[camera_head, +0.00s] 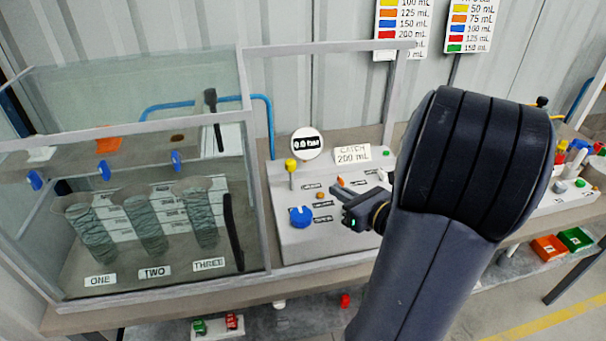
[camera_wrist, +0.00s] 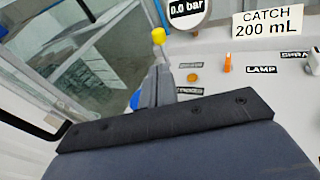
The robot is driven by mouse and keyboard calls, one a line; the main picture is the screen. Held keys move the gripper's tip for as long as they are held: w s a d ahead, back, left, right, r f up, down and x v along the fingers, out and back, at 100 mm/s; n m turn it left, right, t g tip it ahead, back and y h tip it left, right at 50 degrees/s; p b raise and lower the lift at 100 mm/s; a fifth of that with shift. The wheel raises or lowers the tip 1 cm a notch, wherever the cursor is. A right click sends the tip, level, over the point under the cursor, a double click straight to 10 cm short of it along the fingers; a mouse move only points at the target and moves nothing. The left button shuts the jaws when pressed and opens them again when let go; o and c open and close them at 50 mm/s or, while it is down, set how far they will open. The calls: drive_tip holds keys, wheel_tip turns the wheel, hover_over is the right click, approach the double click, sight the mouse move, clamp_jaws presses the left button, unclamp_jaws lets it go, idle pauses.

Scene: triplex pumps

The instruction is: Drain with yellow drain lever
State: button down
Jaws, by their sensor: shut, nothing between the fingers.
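The yellow drain lever (camera_head: 291,165) has a yellow knob on a pale upright stem at the back left of the grey control panel. Its yellow knob (camera_wrist: 158,35) shows in the wrist view, just beyond my fingertips in the picture. My gripper (camera_head: 338,186) is over the middle of the panel, to the right of the lever, with its fingers pointing left. In the wrist view my fingers (camera_wrist: 157,72) are together and empty. They cover the lower part of the lever there. I see no contact with the lever, but the exact gap is unclear.
A blue knob (camera_head: 301,216) sits in front of the lever. A round gauge (camera_head: 307,143) reads 0.0 bar, and a card (camera_head: 352,154) reads CATCH 200 mL. A glass-walled tank (camera_head: 150,195) with three cylinders stands left. An orange toggle (camera_wrist: 227,62) is to the right.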

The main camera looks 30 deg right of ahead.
sight(295, 164)
drive_tip(key=p+x, duration=0.2)
drive_tip(key=x, duration=1.1)
drive_tip(key=shift+w+a+f, duration=0.15)
drive_tip(key=shift+w, duration=0.1)
drive_tip(key=w+g+p, duration=0.1)
drive_tip(key=p, duration=0.1)
drive_tip(key=shift+r+p, duration=0.35)
drive_tip(key=shift+r, duration=0.05)
drive_tip(key=shift+w+d+f+b, duration=0.3)
drive_tip(key=shift+w+b, duration=0.2)
drive_tip(key=shift+r, duration=0.15)
drive_tip(key=shift+s, duration=0.1)
